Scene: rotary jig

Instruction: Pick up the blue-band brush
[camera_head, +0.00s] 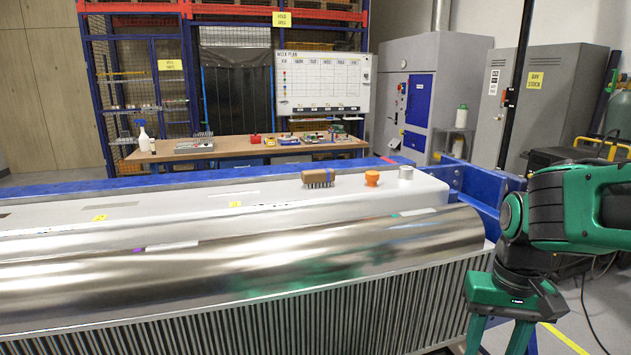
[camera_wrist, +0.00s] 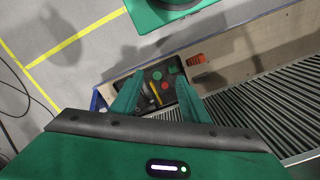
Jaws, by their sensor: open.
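A brush (camera_head: 318,178) with a brown wooden block and dark bristles facing down sits on the white top of the machine in the head view. I cannot make out a blue band on it. My gripper (camera_head: 499,343) points down at the right, beyond the end of the shiny roller, well apart from that brush. In the wrist view my gripper (camera_wrist: 158,94) is open, with nothing held between its fingers. Below the fingers lies a dark panel or tray (camera_wrist: 151,74) with a yellow strip, a red disc and a green disc.
An orange knob-like piece (camera_head: 372,178) and a grey cylinder (camera_head: 405,173) stand right of the brush. The long metal roller (camera_head: 240,250) lies in front. A wooden workbench (camera_head: 235,147) with tools and a white spray bottle (camera_head: 143,137) is behind. An orange-red piece (camera_wrist: 195,60) shows in the wrist view.

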